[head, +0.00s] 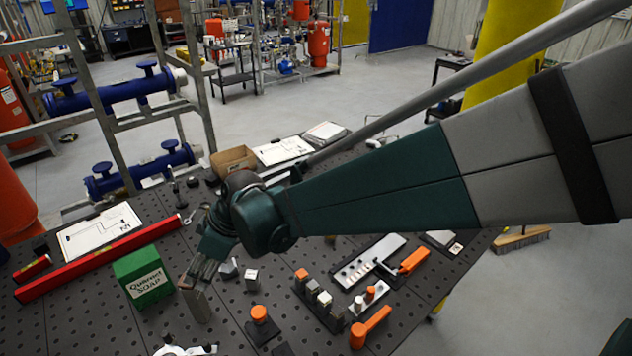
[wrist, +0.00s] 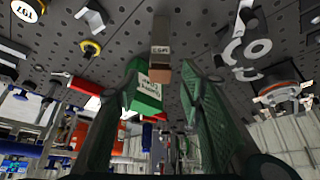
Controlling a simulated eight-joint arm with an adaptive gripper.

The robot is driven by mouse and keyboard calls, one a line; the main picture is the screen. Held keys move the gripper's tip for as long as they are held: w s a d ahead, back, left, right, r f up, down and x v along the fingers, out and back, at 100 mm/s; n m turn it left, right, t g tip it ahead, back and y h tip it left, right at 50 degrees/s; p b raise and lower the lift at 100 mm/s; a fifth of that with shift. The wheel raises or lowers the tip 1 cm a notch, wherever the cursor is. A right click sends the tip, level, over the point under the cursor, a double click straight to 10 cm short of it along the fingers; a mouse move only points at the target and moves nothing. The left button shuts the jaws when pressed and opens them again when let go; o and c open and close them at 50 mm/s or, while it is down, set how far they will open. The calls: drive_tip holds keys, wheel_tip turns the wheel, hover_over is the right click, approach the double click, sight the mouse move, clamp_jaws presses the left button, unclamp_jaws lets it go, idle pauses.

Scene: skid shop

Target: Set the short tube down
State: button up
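The short tube (head: 199,306) is a grey upright piece on the dark perforated table, just right of the green soap box, in the head view. The fingers partly hide the tube's top in the head view.
The green soap box (head: 143,277) stands close on the left, with a long red level (head: 98,260) behind it. A small labelled block (head: 252,279) and an orange-topped piece (head: 260,314) are to the right. A rack with several blocks (head: 318,296) stands further right.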

drive_tip(key=w+d+r+m+t+h, duration=0.1)
drive_tip(key=d+r+m, duration=0.2)
drive_tip(key=d, duration=0.7)
drive_tip(key=w+d+r+m+t, duration=0.2)
drive_tip(key=d+r+m, duration=0.1)
drive_tip(key=d, duration=0.6)
drive_tip(key=w+d+r+m+t+h, duration=0.1)
drive_tip(key=d+r+m, duration=0.15)
drive_tip(key=d, duration=0.75)
drive_tip(key=s+d+m+t+h, duration=0.1)
drive_tip(key=s+d+m, duration=0.3)
drive_tip(key=d, duration=0.9)
drive_tip(key=s+d+m+t+h, duration=0.2)
drive_tip(key=s+d+m, duration=0.3)
drive_tip(key=d, duration=0.8)
drive_tip(key=shift+s+d+r+h, duration=0.35)
drive_tip(key=shift+s+h, duration=0.15)
drive_tip(key=shift+s, duration=0.2)
drive_tip(key=shift+m, duration=0.25)
idle(1.5)
